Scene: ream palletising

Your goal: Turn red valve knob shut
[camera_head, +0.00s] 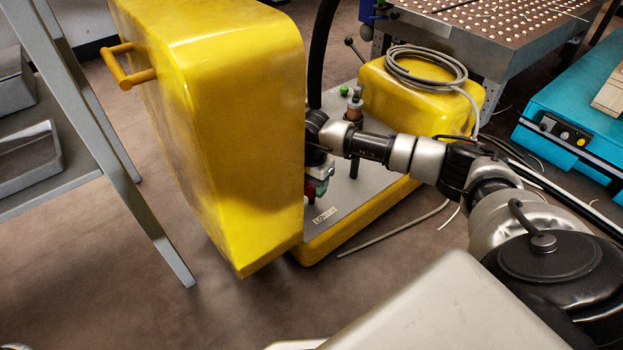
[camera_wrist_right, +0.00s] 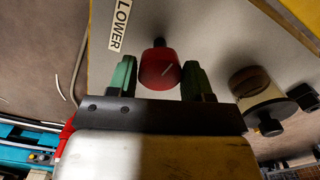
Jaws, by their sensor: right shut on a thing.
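The red valve knob (camera_wrist_right: 158,66) shows in the right wrist view, standing out from a pale panel beside a LOWER label (camera_wrist_right: 120,26). My right gripper (camera_wrist_right: 160,78) is shut on the knob, with one green finger on each side. In the head view my right gripper (camera_head: 320,184) is low at the yellow machine's edge, partly hidden by the machine and my wrist. My left gripper is not in view.
A tall yellow housing (camera_head: 235,130) stands close left of my right gripper. A dark round fitting (camera_wrist_right: 250,83) sits right of the knob in the wrist view. A yellow block with coiled cable (camera_head: 425,65) is behind. A grey metal frame (camera_head: 125,170) stands at left.

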